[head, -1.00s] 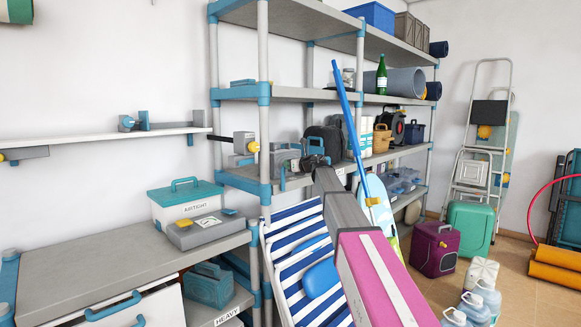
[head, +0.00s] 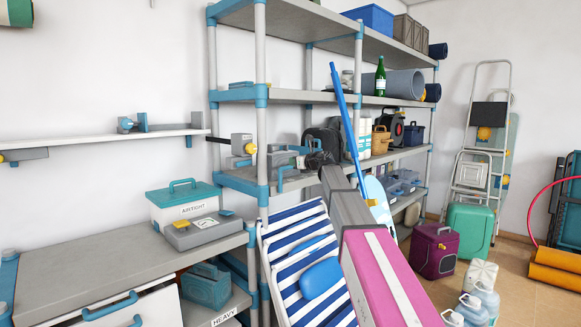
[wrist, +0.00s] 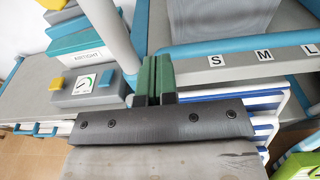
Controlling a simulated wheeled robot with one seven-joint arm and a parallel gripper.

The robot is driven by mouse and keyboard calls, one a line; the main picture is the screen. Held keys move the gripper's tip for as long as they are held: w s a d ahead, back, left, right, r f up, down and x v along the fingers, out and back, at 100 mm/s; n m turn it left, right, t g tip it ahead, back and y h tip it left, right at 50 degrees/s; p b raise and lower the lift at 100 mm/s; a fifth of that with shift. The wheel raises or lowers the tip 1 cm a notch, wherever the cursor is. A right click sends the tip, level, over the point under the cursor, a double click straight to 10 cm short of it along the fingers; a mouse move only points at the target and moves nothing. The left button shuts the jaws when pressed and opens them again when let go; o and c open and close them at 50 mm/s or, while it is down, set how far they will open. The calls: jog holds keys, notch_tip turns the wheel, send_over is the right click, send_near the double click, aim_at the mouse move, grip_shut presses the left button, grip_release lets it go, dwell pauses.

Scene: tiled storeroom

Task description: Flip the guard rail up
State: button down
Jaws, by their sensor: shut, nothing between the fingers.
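My gripper (wrist: 155,78) shows in the wrist view as two green finger pads pressed together, with nothing between them. It is close to a white shelf post (wrist: 108,30) and the left end of a shelf front. A blue bar (wrist: 235,43) runs along that front, above a grey strip (wrist: 245,66) lettered S, M, L. This bar may be the guard rail, but I cannot tell for sure. Whether the fingers touch it is unclear. In the head view my arm reaches to the middle shelf and largely hides the fingers.
A blue-and-white striped deck chair (head: 292,262) leans below my arm, beside a long blue pole (head: 345,115). A workbench (head: 95,262) with an airtight box (head: 184,203) stands left. A purple box (head: 433,250) and water jugs (head: 486,298) stand on the floor at right.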

jog(key=s+d+r, duration=0.3)
jog(key=r, duration=0.3)
jog(key=shift+s+r, duration=0.2)
jog(key=shift+r, duration=0.1)
jog(key=s+d+f+m+t+h, duration=0.1)
jog(key=s+d+f+m+h, duration=0.35)
jog(key=f+m, duration=0.65)
jog(key=s+d+f+m+h, duration=0.2)
jog(key=d+f+m+h, duration=0.5)
jog(key=f+m, duration=0.4)
jog(key=s+d+f+m+t+h, duration=0.1)
jog(key=s+d+f+m+h, duration=0.3)
jog(key=d+f+m, duration=0.5)
jog(key=s+a+f+m+g+y, duration=0.2)
jog(key=s+f+m+g, duration=0.4)
jog(key=s+f, duration=0.7)
jog(key=s+a+f+m+g+y, duration=0.1)
jog(key=s+a+f+m+g, duration=0.3)
jog(key=s+f, duration=1)
jog(key=s+m+g, duration=0.2)
jog(key=m+g, duration=0.1)
jog(key=m, duration=0.1)
jog(key=shift+s+f+g+y, duration=0.15)
jog(key=shift+f+g+y, duration=0.1)
jog(key=shift+g+y, duration=0.1)
